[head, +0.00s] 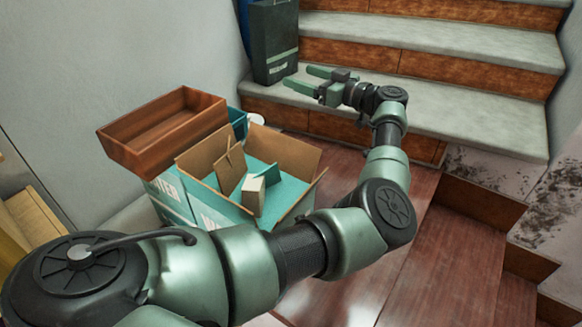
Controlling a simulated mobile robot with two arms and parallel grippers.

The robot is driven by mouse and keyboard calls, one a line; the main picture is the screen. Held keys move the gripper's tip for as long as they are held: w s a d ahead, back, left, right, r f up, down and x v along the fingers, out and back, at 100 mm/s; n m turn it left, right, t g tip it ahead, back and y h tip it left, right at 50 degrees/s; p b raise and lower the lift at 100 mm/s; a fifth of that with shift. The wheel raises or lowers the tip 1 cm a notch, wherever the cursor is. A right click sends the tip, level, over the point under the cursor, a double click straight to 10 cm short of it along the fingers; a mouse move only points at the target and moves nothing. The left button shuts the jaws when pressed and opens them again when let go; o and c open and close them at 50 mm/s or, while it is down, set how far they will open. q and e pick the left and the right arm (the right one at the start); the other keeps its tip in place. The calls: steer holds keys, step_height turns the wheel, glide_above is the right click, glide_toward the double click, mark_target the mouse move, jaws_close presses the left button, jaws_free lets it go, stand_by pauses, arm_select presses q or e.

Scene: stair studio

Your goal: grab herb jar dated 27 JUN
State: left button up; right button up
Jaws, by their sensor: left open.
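No herb jar and no 27 JUN date can be made out in the head view. My left gripper (297,75) is open, with its two green fingers pointing left over the lower stair tread. It is just right of a dark green container (274,42) standing on that tread. I see nothing between the fingers. Whether the fingers touch the container cannot be told. My right gripper is not in view.
An open cardboard box (305,192) with teal lining holds brown dividers and a small pale box (253,196). A brown wooden tray (150,122) sits beside it. Stone-topped stairs (470,108) rise behind. The wooden floor (440,270) at right is clear.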

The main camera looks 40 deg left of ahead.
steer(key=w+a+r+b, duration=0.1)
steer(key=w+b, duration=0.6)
steer(key=b, duration=0.4)
arm_select(q)
step_height(320, 180, down, 24)
steer(key=a+b, duration=0.1)
steer(key=b, duration=1.1)
steer(key=a, duration=0.4)
steer(key=shift+a+b, duration=0.15)
steer(key=shift+b, duration=0.15)
steer(key=shift+s+a, duration=0.15)
steer(key=shift+a, duration=1.3)
steer(key=shift+r, duration=0.1)
jaws_close()
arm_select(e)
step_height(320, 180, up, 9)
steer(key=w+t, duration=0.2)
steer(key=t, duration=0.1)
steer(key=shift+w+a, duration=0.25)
